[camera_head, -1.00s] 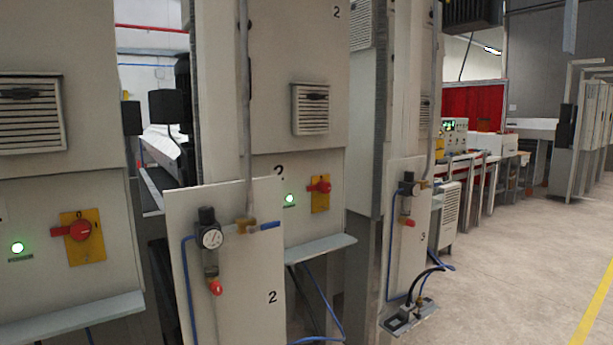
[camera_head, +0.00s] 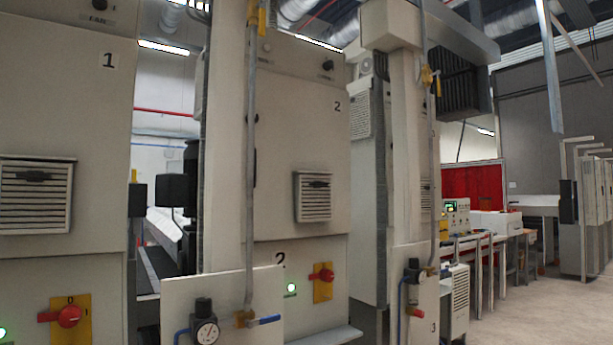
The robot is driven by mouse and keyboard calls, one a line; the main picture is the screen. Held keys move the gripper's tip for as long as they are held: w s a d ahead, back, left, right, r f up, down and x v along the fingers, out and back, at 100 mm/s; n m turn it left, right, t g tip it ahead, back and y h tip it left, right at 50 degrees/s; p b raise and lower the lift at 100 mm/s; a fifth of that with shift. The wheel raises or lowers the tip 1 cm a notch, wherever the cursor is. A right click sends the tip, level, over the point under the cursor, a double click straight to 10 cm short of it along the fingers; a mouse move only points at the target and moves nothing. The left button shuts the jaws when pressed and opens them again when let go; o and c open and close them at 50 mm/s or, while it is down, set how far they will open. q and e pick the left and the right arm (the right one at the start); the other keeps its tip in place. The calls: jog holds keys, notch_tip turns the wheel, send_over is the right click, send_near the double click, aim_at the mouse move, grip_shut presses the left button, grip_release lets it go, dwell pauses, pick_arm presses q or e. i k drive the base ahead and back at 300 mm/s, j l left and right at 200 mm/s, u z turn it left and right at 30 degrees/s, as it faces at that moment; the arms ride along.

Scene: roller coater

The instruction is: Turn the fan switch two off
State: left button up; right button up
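The cabinet marked 2 (camera_head: 290,130) stands in the middle of the head view, partly behind a pale column. Near its upper right is a small black knob (camera_head: 328,65) with a label below it, too small to read; it sits where the cabinet marked 1 has its fan knob. Its exact setting cannot be told. Another small dark knob or fitting (camera_head: 267,47) is at the cabinet's upper left. Lower down are a red rotary switch (camera_head: 322,275) on a yellow plate and a lit green lamp (camera_head: 291,288). Neither of my grippers is in view.
The cabinet marked 1 (camera_head: 60,110) stands at left, with a black knob (camera_head: 99,4) above its FAN label. A panel with a pressure gauge (camera_head: 206,332) and a vertical pipe (camera_head: 251,150) stand before cabinet 2. Open floor (camera_head: 520,315) lies at right.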

aim_at(328, 64)
jog(key=i+l, duration=0.2)
jog(key=l, duration=0.15)
jog(key=i+l+u, duration=0.1)
jog(key=l, duration=0.25)
jog(key=i+l, duration=0.25)
jog(key=i+l+u, duration=0.1)
jog(key=l, duration=0.35)
